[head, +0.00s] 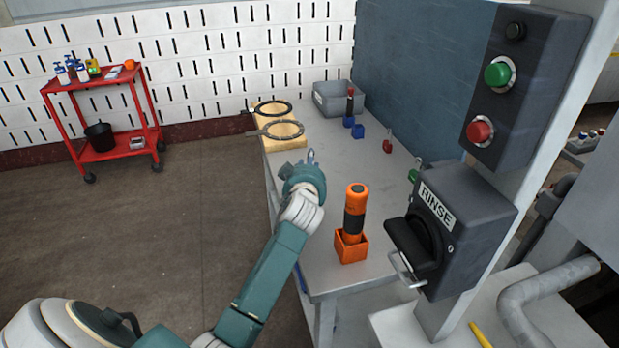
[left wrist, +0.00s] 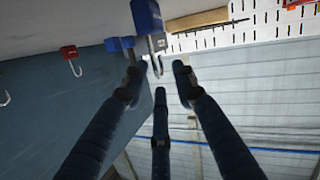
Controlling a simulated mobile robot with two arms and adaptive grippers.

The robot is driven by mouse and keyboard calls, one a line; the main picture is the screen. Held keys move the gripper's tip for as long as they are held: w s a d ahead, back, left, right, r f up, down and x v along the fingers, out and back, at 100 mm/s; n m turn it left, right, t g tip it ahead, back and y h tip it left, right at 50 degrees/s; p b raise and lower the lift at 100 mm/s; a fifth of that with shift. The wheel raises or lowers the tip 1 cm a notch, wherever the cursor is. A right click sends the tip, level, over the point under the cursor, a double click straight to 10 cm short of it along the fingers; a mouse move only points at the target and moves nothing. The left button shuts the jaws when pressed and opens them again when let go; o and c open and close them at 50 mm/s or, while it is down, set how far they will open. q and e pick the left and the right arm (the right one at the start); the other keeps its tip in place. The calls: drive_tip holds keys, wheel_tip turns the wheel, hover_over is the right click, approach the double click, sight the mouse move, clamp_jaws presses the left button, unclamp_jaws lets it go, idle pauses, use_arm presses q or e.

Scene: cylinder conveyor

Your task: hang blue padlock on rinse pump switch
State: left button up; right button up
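A small blue padlock (head: 358,131) sits on the grey table, beside a blue-based upright tool (head: 350,105). The rinse switch (head: 470,225) is a dark box labelled RINSE with a black handle (head: 412,243) and a metal loop below it. My left gripper (head: 310,158) is over the table's left side, to the left of the blue padlock and apart from it. In the left wrist view its fingers (left wrist: 158,85) are spread with nothing held. My right gripper is out of view.
A red padlock (head: 387,146), a green one (head: 413,175) and an orange holder with a flashlight (head: 354,210) stand on the table. A grey bin (head: 335,98) and a wooden block with rings (head: 285,142) are at the back. A red cart (head: 110,150) stands far left.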

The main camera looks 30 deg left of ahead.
use_arm(q)
clamp_jaws()
drive_tip(key=shift+r, duration=0.1)
wheel_tip(320, 180, up, 20)
idle(0.6)
